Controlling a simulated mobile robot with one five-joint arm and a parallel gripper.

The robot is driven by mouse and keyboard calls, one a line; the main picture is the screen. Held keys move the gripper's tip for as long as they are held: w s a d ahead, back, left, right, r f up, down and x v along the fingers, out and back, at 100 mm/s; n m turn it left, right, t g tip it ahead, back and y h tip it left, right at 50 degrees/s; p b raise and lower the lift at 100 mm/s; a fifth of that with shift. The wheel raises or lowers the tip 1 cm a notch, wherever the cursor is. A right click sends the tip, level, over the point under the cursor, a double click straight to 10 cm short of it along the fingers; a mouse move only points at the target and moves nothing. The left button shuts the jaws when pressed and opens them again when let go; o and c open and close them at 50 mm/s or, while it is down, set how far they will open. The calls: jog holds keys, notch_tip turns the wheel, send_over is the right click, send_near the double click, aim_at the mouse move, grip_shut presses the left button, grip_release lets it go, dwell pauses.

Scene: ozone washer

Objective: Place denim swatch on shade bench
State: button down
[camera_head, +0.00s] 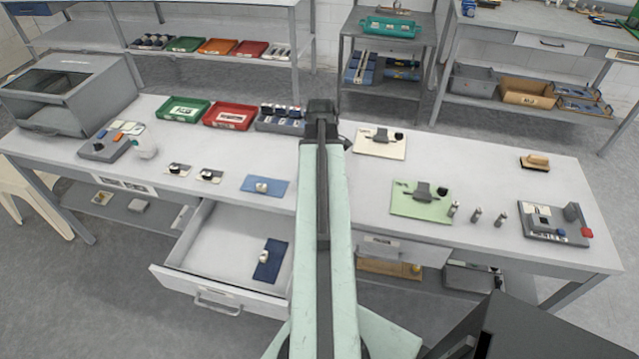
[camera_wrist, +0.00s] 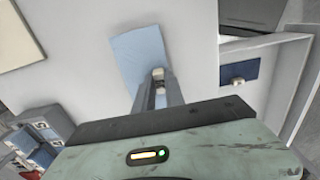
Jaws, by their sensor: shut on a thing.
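My gripper (camera_wrist: 159,84) is shut on the pale knob of a light-blue swatch (camera_wrist: 138,50) in the wrist view. The swatch shows against the pale bench top (camera_wrist: 85,75); I cannot tell whether it touches it. In the head view my own arm hides the gripper and whatever it holds. There a mid-blue swatch (camera_head: 277,186) with a pale knob lies on the long bench (camera_head: 480,165), left of my arm, with no gripper visible on it. A dark-blue swatch (camera_head: 272,265) lies in the open drawer and also shows in the wrist view (camera_wrist: 240,72).
The open drawer (camera_head: 215,245) juts from the bench front. A cream board (camera_head: 378,148) and green board (camera_head: 420,207) lie right of my arm.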

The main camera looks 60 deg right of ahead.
jog(key=shift+f+b, duration=0.7)
jog(key=shift+f, duration=0.8)
jog(key=c, duration=1.4)
grip_release()
jog(key=shift+r, duration=0.1)
notch_tip(320, 180, up, 12)
jog(key=p, duration=1.2)
jog(key=shift+r+p, duration=0.25)
jog(key=shift+p, duration=0.1)
